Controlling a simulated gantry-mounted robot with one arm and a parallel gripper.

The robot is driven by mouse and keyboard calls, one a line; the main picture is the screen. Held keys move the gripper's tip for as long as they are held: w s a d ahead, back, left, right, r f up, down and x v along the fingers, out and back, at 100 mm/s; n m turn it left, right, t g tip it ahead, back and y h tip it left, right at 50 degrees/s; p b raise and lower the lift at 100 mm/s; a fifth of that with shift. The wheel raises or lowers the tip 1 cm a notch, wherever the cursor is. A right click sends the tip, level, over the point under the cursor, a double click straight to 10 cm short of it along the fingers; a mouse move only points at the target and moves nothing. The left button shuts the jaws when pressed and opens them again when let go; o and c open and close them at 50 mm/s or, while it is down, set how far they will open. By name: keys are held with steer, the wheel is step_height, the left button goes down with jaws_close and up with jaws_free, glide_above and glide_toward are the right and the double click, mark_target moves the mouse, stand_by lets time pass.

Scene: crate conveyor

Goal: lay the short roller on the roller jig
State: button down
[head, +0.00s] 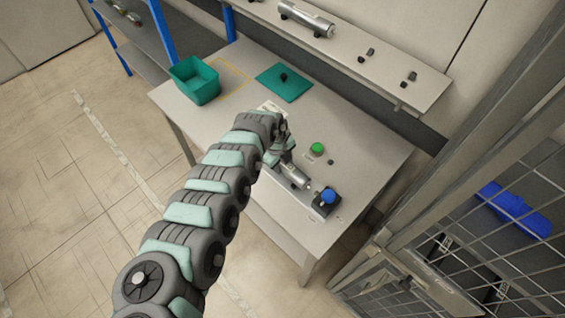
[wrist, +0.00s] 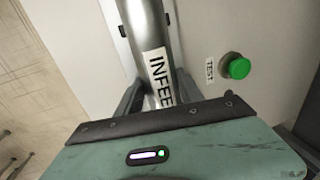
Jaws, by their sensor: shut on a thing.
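A grey metal roller (head: 295,175) with a white label reading "INFEE" in the wrist view (wrist: 135,30) is between the fingers of my gripper (head: 282,158). My gripper, also in the wrist view (wrist: 155,92), is shut on it near the label. Small black pieces show on either side of the roller in the wrist view. A dark block with a blue knob (head: 328,196) stands at the roller's lower right end in the head view; it may be part of the roller jig. I cannot tell whether the roller touches its support. My gripper hides the roller's near end.
A green button (head: 317,148), labelled TEST in the wrist view (wrist: 239,67), stands close to the roller. A teal bin (head: 195,80) and teal mat (head: 284,82) occupy the table's far end. A longer roller (head: 306,18) lies on the back shelf. A mesh fence (head: 480,220) stands at right.

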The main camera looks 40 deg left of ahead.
steer(key=shift+w, duration=0.1)
steer(key=shift+f, duration=0.3)
steer(key=c, duration=0.7)
jaws_free()
steer(key=shift+c, duration=0.2)
steer(key=shift+a+r, duration=0.1)
steer(key=shift+r, duration=0.65)
step_height(320, 180, up, 11)
steer(key=s, duration=0.2)
steer(key=shift+s, duration=0.2)
steer(key=shift+w, duration=0.1)
